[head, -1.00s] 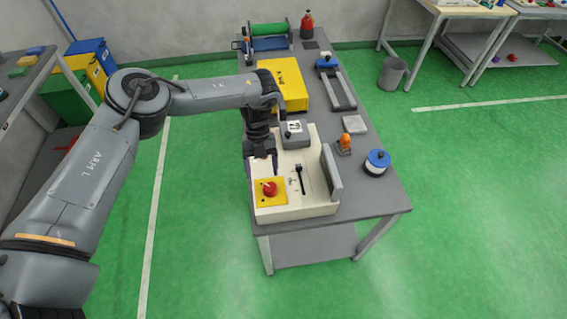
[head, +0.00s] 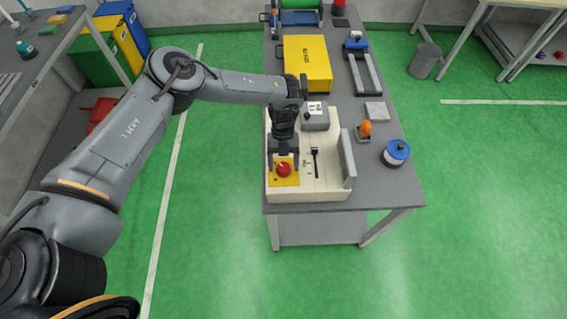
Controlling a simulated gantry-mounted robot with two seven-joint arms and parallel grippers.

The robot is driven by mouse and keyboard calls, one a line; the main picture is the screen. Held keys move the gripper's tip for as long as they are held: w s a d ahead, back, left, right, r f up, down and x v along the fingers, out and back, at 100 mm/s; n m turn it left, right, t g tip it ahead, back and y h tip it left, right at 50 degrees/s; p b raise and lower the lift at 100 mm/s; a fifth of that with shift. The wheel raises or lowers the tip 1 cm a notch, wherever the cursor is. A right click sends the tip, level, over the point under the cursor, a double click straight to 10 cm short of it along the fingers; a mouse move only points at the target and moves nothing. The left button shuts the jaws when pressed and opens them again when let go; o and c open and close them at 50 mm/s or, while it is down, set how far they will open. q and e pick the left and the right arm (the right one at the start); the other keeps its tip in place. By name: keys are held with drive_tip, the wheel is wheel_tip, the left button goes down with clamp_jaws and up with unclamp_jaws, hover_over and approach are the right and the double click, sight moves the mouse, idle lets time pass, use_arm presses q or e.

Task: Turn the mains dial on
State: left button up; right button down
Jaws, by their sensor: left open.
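The red dial (head: 284,170) sits on a yellow plate (head: 289,181) at the near left of a cream machine (head: 325,182) on the grey bench. My left gripper (head: 284,164) is open and points down at the dial, with one finger on each side of it as seen from above. I cannot tell whether the fingers touch the dial. My right gripper is not in view.
A black lever (head: 315,159) stands just right of the dial, and a grey upright plate (head: 348,158) edges the machine. A grey box (head: 315,118) is behind. An orange object (head: 365,128) and a blue-white spool (head: 396,152) stand to the right.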

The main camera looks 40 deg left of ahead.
use_arm(q)
drive_tip(key=shift+s+f, duration=0.1)
drive_tip(key=shift+f, duration=0.1)
drive_tip(key=c, duration=1)
drive_tip(key=shift+r+n+t+p, duration=0.2)
drive_tip(key=shift+n+t+p, duration=0.1)
drive_tip(key=shift+n+p, duration=0.7)
drive_tip(key=n+t+p, duration=0.1)
drive_tip(key=n+p, duration=0.3)
drive_tip(key=n+t+p, duration=0.2)
drive_tip(key=n+p, duration=0.2)
drive_tip(key=p, duration=0.1)
drive_tip(key=s+n+t+p, duration=0.1)
drive_tip(key=n+p, duration=0.4)
drive_tip(key=shift+t+h, duration=0.3)
drive_tip(key=shift+t, duration=0.1)
drive_tip(key=shift+w+f+n+t+p, duration=0.15)
drive_tip(key=shift+n+t+p, duration=0.45)
drive_tip(key=shift+n+p, duration=0.85)
